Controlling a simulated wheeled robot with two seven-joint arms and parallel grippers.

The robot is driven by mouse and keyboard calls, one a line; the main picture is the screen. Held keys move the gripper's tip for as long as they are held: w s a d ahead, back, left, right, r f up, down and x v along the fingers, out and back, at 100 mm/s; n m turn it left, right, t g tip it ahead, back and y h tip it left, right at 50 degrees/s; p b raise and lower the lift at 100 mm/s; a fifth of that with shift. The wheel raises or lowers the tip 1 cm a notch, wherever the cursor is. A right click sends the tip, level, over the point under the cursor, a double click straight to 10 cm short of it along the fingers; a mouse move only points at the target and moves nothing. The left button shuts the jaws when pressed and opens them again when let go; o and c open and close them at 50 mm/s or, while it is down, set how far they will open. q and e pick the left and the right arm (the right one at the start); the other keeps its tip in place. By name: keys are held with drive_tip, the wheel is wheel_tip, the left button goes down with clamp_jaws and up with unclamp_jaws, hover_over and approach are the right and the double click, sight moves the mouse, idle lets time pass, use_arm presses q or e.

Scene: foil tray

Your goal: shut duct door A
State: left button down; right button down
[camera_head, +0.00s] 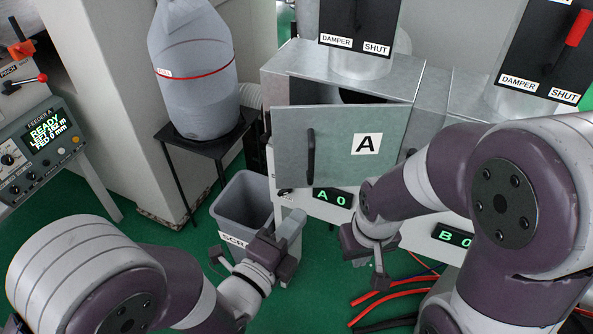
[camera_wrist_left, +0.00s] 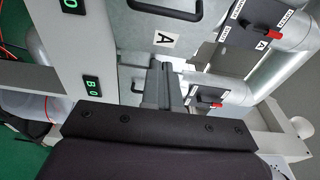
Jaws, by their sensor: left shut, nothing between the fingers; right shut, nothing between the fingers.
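Duct door A (camera_head: 340,125) is a grey panel with a white A label and a black vertical handle (camera_head: 311,155). In the head view it stands ajar, with a dark gap behind its top edge. In the left wrist view the door (camera_wrist_left: 195,45) and its handle (camera_wrist_left: 168,11) show at the top. My left gripper (camera_head: 293,225) is shut and empty, below the door's lower left part; its fingers also show in the left wrist view (camera_wrist_left: 163,80). My right gripper (camera_head: 380,279) is shut and empty, pointing down below the door; my right forearm covers the door's lower right corner.
A damper panel (camera_head: 358,25) sits above the duct. The A 0 display (camera_head: 333,198) and B 0 display (camera_head: 453,236) are below. A grey scrap bin (camera_head: 243,200) stands left of my left gripper. Red hoses (camera_head: 395,291) lie on the green floor. A dust bag (camera_head: 195,75) stands back left.

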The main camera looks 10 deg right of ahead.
use_arm(q)
drive_tip(key=w+d+p, duration=0.1)
drive_tip(key=w+d, duration=0.3)
drive_tip(key=w, duration=0.5)
drive_tip(key=shift+w+d+f+p, duration=0.15)
drive_tip(key=shift+w+f+p, duration=0.05)
drive_tip(key=shift+w+p, duration=0.2)
use_arm(e)
drive_tip(key=shift+w+r, duration=0.3)
drive_tip(key=shift+r, duration=0.6)
